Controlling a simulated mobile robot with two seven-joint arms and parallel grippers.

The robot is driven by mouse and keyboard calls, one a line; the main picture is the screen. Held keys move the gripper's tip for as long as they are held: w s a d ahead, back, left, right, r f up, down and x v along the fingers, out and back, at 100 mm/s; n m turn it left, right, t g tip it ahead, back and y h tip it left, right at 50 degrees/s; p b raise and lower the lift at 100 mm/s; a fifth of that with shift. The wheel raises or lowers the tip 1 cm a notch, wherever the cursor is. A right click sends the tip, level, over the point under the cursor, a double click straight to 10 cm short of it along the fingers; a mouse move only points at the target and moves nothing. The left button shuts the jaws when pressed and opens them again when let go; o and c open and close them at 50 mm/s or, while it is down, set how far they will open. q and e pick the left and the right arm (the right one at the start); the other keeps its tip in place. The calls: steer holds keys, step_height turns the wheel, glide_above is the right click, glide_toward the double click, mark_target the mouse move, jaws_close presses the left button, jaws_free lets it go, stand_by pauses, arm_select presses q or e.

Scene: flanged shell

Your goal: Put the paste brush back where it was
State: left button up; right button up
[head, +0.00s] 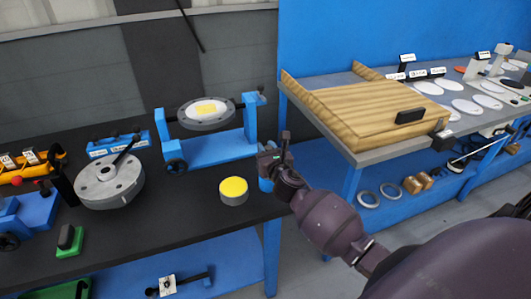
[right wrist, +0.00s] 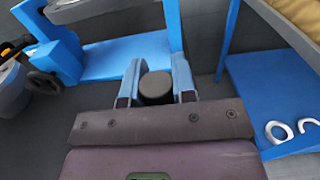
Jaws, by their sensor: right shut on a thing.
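My right gripper (head: 266,178) is above the right end of the black bench, just right of the yellow-topped tin (head: 233,189). In the right wrist view its blue fingers (right wrist: 157,85) are shut on a dark round-ended piece (right wrist: 156,89), which looks like the end of the paste brush's handle. The rest of the brush is hidden, so I cannot tell whether it touches anything. A flanged disc (head: 187,121) with a yellow patch on its pale centre sits in the blue cradle (head: 212,151) behind the tin. My left gripper is not in view.
A grey flanged part (head: 110,183) with a dark rod stands on the bench (head: 165,215) at left. A blue labelled rack (head: 118,146) is behind it. A grey table (head: 357,150) with a wooden board (head: 360,112) is at right. The bench's front middle is clear.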

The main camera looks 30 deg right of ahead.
steer(key=shift+f, duration=0.2)
steer(key=shift+f, duration=0.15)
steer(key=o, duration=0.9)
